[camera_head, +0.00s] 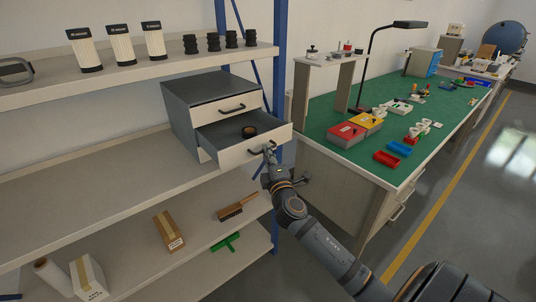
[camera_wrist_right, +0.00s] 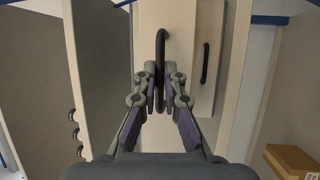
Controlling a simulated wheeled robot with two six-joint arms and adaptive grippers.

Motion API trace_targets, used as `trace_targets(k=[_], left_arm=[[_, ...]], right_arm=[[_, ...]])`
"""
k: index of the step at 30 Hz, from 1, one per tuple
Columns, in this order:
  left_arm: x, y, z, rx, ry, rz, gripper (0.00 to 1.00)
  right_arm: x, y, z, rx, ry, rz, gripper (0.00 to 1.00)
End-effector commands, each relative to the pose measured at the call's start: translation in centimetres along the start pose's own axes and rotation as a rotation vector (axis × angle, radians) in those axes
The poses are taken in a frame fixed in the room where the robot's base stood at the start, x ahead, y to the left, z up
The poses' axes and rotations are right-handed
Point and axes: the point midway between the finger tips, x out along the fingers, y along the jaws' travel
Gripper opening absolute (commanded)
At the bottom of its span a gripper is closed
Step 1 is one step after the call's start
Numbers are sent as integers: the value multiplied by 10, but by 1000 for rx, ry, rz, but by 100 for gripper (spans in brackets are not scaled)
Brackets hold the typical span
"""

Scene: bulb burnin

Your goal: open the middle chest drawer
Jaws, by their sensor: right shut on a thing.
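The grey chest (camera_head: 205,88) stands on the middle shelf of the rack. Its top drawer is closed, with a black handle (camera_head: 232,108). The drawer below it (camera_head: 240,152) is pulled well out, and a dark round thing (camera_head: 249,132) lies inside near its front. My right gripper (camera_head: 269,149) is at this drawer's front, shut on its black handle (camera_head: 256,151). In the right wrist view the fingers (camera_wrist_right: 159,90) close around the bar handle (camera_wrist_right: 161,52), and another handle (camera_wrist_right: 206,62) shows to the right. The lowest part of the chest is hidden behind the open drawer. My left gripper is not in view.
A blue rack post (camera_head: 277,90) stands just right of the open drawer. A green-topped workbench (camera_head: 330,115) with red and blue bins stands to the right. A cardboard box (camera_head: 168,230) and a brush (camera_head: 236,208) lie on the shelf below. The floor at right is clear.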

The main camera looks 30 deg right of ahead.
Motion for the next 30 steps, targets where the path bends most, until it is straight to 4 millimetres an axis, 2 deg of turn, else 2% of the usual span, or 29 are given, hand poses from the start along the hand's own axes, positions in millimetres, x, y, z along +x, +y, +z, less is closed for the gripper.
trace_targets(k=[1, 6, 14, 17, 20, 27, 30], left_arm=[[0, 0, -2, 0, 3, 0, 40], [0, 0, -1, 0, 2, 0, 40], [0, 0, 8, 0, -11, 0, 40], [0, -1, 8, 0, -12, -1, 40], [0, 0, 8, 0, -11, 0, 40], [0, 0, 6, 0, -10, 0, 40], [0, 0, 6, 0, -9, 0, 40]], right_arm=[[0, -1, 0, 0, 0, -1, 10], [0, -1, 0, 0, 0, -1, 32], [0, -1, 0, 0, 0, -1, 32], [-7, -1, 0, -1, 1, -3, 32], [-25, -2, 0, -2, 2, -4, 32], [-84, -2, 0, -3, 2, -6, 32], [-102, -2, 0, 0, 0, -4, 32]])
